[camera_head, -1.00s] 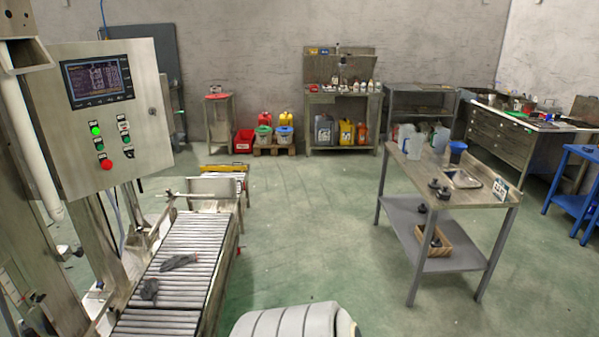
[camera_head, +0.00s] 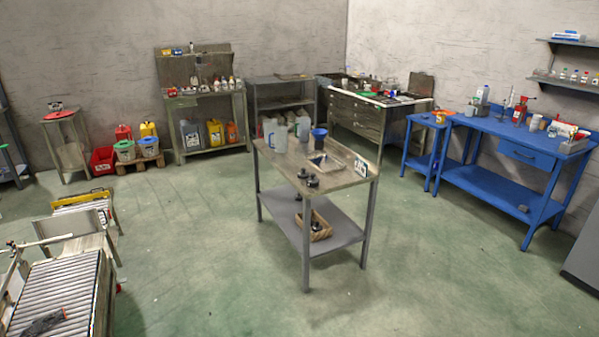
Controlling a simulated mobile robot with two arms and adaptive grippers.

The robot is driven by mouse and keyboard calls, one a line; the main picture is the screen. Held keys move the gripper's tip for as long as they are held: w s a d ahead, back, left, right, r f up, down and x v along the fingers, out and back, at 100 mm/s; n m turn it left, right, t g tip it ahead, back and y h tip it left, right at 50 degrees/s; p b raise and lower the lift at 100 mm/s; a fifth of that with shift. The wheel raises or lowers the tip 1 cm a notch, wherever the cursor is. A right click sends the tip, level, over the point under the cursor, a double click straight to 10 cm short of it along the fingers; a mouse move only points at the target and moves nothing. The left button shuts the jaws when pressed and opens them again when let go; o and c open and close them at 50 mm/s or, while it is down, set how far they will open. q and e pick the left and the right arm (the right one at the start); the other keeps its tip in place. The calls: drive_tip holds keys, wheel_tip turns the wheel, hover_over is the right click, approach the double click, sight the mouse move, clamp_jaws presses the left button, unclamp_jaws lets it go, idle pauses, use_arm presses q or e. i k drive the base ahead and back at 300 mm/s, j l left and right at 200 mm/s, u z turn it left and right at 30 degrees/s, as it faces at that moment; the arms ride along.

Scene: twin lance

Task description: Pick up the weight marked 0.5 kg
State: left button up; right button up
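Two small dark weights, a rear one (camera_head: 303,173) and a front one (camera_head: 313,182), stand on the top of the grey steel table (camera_head: 345,178) in the middle of the room. More dark pieces (camera_head: 316,226) show on its lower shelf, in and beside a wicker basket (camera_head: 323,234). They are too small for me to read any marking, so I cannot tell which is 0.5 kg. Neither of my grippers is in view.
The table also bears cloudy jugs (camera_head: 275,135), a blue cup (camera_head: 319,138) and a shallow metal tray (camera_head: 326,160). A roller conveyor (camera_head: 60,290) lies at left, a blue workbench (camera_head: 530,150) at right. Open green floor (camera_head: 220,270) surrounds the table.

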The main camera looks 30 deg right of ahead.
sight(302, 175)
drive_tip(key=z, duration=1.1)
